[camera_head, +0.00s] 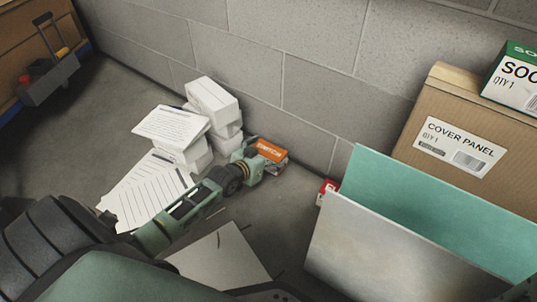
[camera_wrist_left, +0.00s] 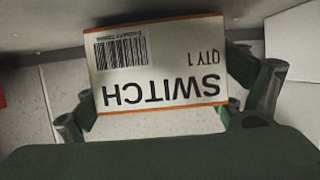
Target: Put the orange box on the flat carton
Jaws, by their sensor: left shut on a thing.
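My left gripper (camera_head: 258,152) is shut on the orange box (camera_head: 272,151), at the foot of the block wall. In the left wrist view the box (camera_wrist_left: 160,65) sits between the two fingers (camera_wrist_left: 165,98). Its white label reads SWITCH, QTY 1, upside down in that view. I cannot tell whether the box is clear of the floor. A large brown carton labelled COVER PANEL (camera_head: 420,110) stands at the right against the wall; it is probably the flat carton. A white and green socket box (camera_head: 515,80) rests on its top. My right gripper is not in view.
White boxes (camera_head: 212,100) and papers (camera_head: 135,195) are left of my gripper. A teal and white panelled thing (camera_head: 400,220) stands in front of the brown carton, with a small red box (camera_head: 327,190) beside it. A pale flat sheet (camera_head: 220,255) lies below my arm.

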